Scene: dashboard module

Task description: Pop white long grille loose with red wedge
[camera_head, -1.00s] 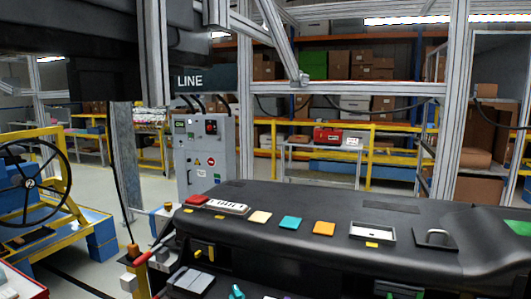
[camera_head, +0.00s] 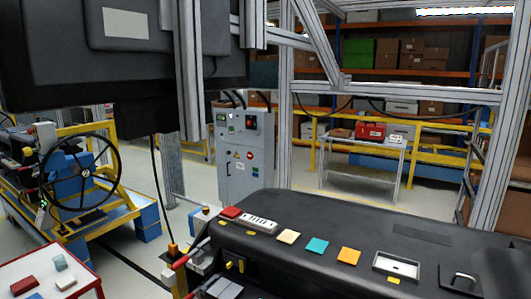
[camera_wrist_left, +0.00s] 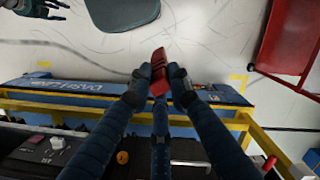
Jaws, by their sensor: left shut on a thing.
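The white long grille (camera_head: 260,223) lies near the far left end of the black dashboard (camera_head: 350,228), seen in the head view. It has a row of dark slots. In the left wrist view, my left gripper (camera_wrist_left: 159,84) is shut on the red wedge (camera_wrist_left: 159,65), which sticks out beyond the fingertips. The gripper is not in the head view, and neither is the held wedge, so it is apart from the grille. A dark fingered shape at the wrist view's top left edge, perhaps my right gripper (camera_wrist_left: 36,8), is cut off.
A red tile (camera_head: 230,213) sits beside the grille's left end. Cream, teal (camera_head: 317,246) and orange tiles and a white-framed recess (camera_head: 397,267) follow along the dashboard. A small table (camera_head: 50,275) with loose blocks stands lower left. A grey cabinet (camera_head: 245,155) stands behind.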

